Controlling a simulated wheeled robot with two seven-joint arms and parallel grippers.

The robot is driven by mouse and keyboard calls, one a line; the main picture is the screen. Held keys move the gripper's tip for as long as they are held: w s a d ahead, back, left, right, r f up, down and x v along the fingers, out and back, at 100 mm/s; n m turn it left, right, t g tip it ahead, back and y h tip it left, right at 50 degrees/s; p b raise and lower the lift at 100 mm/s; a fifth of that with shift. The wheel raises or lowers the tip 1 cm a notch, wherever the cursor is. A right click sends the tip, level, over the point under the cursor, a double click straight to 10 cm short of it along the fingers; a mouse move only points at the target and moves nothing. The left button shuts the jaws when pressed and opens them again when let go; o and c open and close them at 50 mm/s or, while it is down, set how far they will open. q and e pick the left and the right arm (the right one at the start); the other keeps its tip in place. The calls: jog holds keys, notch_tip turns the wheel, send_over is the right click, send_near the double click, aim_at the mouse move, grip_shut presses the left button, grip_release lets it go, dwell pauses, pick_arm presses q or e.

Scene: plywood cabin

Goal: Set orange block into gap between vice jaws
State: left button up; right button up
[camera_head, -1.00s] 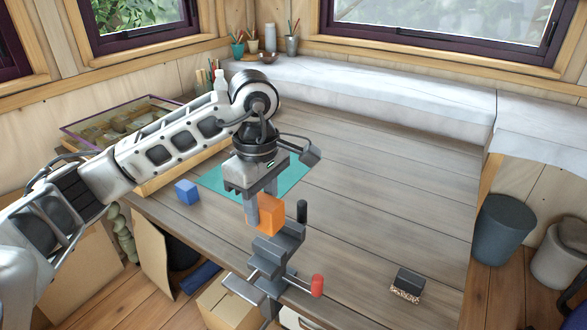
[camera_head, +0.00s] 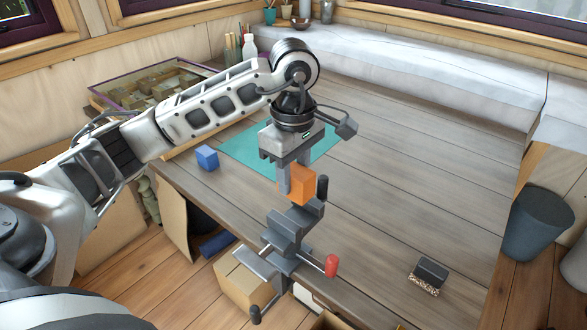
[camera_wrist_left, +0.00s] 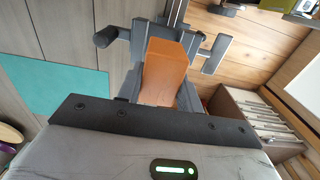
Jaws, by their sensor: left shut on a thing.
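My left gripper (camera_head: 293,184) is shut on the orange block (camera_head: 303,187) and points down at the vice. The dark grey vice (camera_head: 285,228) is clamped at the table's front edge, with a red-ended handle (camera_head: 331,265) at its right. The block is above the back part of the vice, near its black upright knob (camera_head: 322,187). In the left wrist view the orange block (camera_wrist_left: 164,70) covers much of the vice and hides the gap between the jaws. I cannot tell whether the block touches the vice. My right gripper is not in view.
A blue cube (camera_head: 207,158) sits left of the teal mat (camera_head: 240,150). A dark brush-like block (camera_head: 430,272) lies at the table's front right. A glass-topped case (camera_head: 150,85) stands at the back left. The table's right side is mostly clear.

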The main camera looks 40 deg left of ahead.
pick_arm(q)
jog(key=shift+f+b, duration=1.45)
jog(key=shift+f, duration=1)
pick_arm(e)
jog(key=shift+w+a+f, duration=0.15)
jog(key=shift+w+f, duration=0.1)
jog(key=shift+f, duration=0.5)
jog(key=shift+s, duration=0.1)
pick_arm(q)
jog(key=o, duration=1.1)
jog(key=shift+c, duration=0.2)
jog(key=shift+r, duration=0.1)
